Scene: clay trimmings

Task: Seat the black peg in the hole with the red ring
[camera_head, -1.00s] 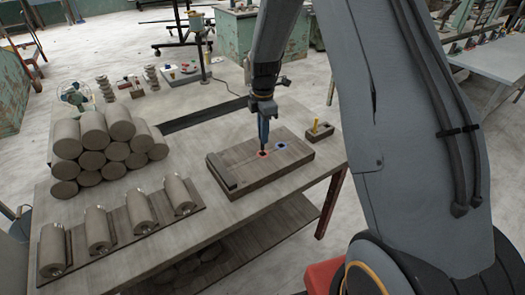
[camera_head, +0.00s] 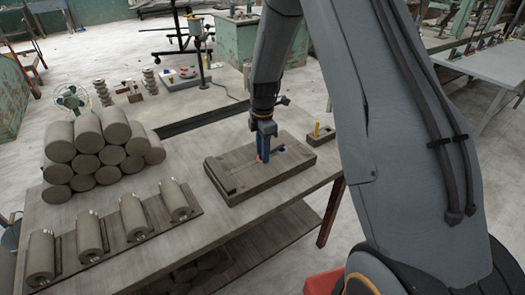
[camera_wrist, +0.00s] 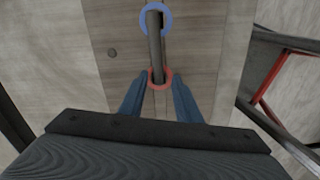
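The black peg (camera_wrist: 156,45) shows in the wrist view as a dark rod running from the red ring (camera_wrist: 160,78) up across the blue ring (camera_wrist: 156,19). Its lower end is at the red ring; I cannot tell how deep it sits or how far it leans. My gripper (camera_wrist: 160,88) is open, one blue finger on each side of the red ring, not touching the peg as far as I see. In the head view my gripper (camera_head: 263,158) is low over the wooden block (camera_head: 240,185) and hides the peg.
A small block with a yellow peg (camera_head: 317,129) stands just right of the wooden block. Stacked clay cylinders (camera_head: 100,150) and a row of clay pieces on a board (camera_head: 88,237) fill the table's left. The table (camera_head: 215,225) is bare at front.

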